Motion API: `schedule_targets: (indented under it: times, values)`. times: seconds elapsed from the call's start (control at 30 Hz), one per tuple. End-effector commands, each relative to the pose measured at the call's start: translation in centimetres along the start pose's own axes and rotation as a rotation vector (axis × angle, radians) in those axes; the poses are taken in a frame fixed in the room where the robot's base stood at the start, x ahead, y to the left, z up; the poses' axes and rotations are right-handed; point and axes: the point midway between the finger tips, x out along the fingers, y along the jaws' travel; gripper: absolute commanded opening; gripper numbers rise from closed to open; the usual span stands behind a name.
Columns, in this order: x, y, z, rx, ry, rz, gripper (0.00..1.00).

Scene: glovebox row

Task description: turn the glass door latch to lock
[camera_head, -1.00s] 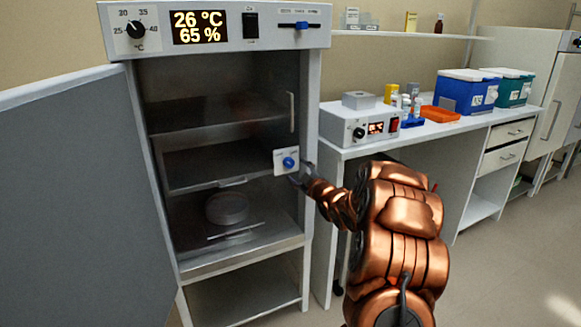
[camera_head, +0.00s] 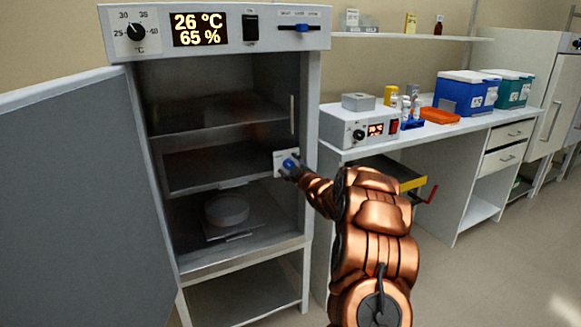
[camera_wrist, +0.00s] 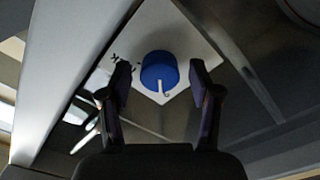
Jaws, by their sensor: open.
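The latch is a blue round knob (camera_wrist: 158,72) with a pale pointer mark, on a white square plate (camera_wrist: 185,38). It sits on the right edge of the inner glass door (camera_head: 210,172) of the incubator; the knob also shows in the head view (camera_head: 290,164), partly covered by my gripper. My gripper (camera_wrist: 160,84) is open, with one finger on each side of the knob. I cannot tell whether the fingers touch it. Lettering on the plate is too small to read.
The incubator's big outer door (camera_head: 80,200) stands open at the left. A round dish (camera_head: 227,209) is on the lower shelf behind the glass. To the right, a bench (camera_head: 440,135) holds a control box (camera_head: 352,126), an orange tray (camera_head: 440,115) and cooler boxes.

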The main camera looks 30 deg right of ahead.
Motion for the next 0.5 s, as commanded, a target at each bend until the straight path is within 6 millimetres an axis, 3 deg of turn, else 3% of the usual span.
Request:
schedule_targets:
  times: [0.07,0.5]
  values:
    - [-0.01,0.01,0.01,0.000,0.000,0.000,0.58]
    - [-0.03,0.00,0.04,0.000,-0.001,0.000,0.12]
